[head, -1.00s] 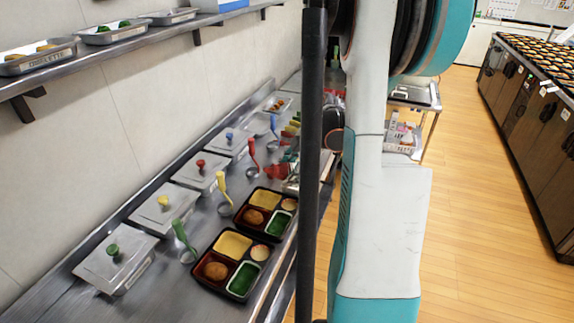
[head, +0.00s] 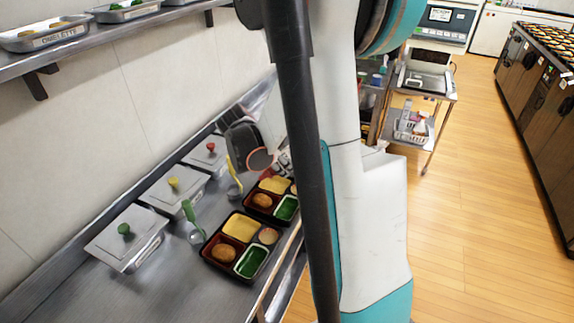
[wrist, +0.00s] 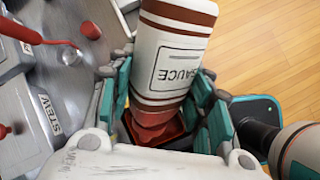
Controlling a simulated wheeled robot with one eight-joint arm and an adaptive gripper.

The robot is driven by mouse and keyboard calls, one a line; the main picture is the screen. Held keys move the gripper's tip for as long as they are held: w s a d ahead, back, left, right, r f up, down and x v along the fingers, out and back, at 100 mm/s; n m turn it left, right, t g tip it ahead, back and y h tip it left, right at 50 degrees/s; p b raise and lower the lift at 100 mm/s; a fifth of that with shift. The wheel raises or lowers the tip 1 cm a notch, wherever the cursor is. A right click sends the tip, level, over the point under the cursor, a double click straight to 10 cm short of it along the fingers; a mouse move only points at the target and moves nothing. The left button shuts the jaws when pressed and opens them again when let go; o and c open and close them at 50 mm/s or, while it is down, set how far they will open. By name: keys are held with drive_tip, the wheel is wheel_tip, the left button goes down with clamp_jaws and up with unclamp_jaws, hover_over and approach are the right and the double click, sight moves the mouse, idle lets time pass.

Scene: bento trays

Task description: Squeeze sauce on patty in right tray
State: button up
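My gripper (wrist: 167,78) is closed around the sauce bottle (wrist: 172,45), a white bottle with red-brown bands and a "SAUCE" label. The bottle's red-brown end (wrist: 155,117) points down the wrist picture, over a dark red surface I cannot clearly identify. In the head view two black bento trays stand on the counter. The nearer tray (head: 208,262) holds a brown patty (head: 223,252). The farther tray (head: 249,209), more to the right, holds another patty (head: 262,200). My gripper (head: 283,160) shows only partly there, beyond the farther tray, with my pole and arm hiding much.
Lidded steel containers (head: 128,238) line the wall, with a green-handled ladle (head: 190,213) and a yellow-handled ladle (head: 233,178) before them. A steel shelf (head: 110,43) runs above. A cart (head: 430,92) stands beyond the counter. The wooden floor at right is clear.

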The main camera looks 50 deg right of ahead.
sight(276, 173)
drive_tip(key=a+h+b, duration=0.1)
drive_tip(key=h+b, duration=0.1)
drive_tip(key=w+a+f+g+h+b, duration=0.1)
drive_tip(key=b, duration=0.2)
drive_tip(key=shift+n+h, duration=0.4)
drive_tip(key=shift+d+f+b, duration=0.15)
drive_tip(key=shift+f+b, duration=0.8)
drive_tip(key=shift+f, duration=0.3)
drive_tip(key=shift+o, duration=0.4)
drive_tip(key=shift+s, duration=0.1)
drive_tip(key=c, duration=0.5)
drive_tip(key=shift+s+a, duration=0.1)
drive_tip(key=shift+a, duration=0.1)
drive_tip(key=shift+s+a, duration=0.1)
drive_tip(key=shift+s, duration=0.15)
drive_tip(key=shift+w, duration=0.15)
drive_tip(key=shift+w+d, duration=0.35)
drive_tip(key=shift+w, duration=0.3)
